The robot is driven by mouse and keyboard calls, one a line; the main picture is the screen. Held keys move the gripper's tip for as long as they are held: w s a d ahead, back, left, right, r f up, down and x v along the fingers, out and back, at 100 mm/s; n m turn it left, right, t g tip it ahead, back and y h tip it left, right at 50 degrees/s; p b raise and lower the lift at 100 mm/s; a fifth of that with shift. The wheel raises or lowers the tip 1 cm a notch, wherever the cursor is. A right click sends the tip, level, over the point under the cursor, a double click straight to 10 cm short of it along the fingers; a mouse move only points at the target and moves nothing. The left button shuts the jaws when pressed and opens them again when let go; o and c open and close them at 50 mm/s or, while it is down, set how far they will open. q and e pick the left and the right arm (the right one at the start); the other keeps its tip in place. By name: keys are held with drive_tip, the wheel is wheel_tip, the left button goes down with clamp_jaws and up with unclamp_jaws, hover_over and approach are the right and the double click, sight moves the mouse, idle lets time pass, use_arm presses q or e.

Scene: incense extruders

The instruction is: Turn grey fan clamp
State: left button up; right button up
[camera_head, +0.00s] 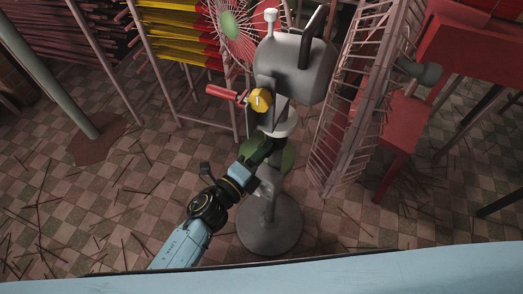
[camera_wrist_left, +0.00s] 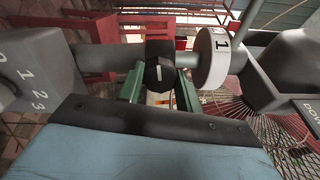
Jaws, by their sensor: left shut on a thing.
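The grey machine (camera_head: 290,62) stands upright on a pole with a round base (camera_head: 270,228). Its pole runs across the wrist view as a grey bar, with a dark clamp knob (camera_wrist_left: 158,72) on it bearing a white mark. My left gripper (camera_head: 270,150) reaches the pole from the lower left, below the housing. In the wrist view, its green fingers (camera_wrist_left: 158,92) lie on both sides of the dark knob and are shut on it. A pale ring marked "1" (camera_wrist_left: 212,57) sits beside the knob. The gripper largely hides the clamp in the head view. My right gripper is not in view.
A yellow knob (camera_head: 260,100) and a red handle (camera_head: 222,92) jut out just above my gripper. The tiled floor at left holds scattered thin sticks.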

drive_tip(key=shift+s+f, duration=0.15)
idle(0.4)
use_arm(q)
drive_tip(key=o, duration=1)
drive_tip(key=p+v, duration=0.1)
drive_tip(key=v, duration=1.2)
drive_tip(key=shift+s+a, duration=0.15)
drive_tip(key=shift+s, duration=0.05)
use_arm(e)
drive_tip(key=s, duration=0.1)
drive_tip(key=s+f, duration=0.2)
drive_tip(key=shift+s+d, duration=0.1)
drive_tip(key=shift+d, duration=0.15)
use_arm(q)
drive_tip(key=shift+n, duration=0.3)
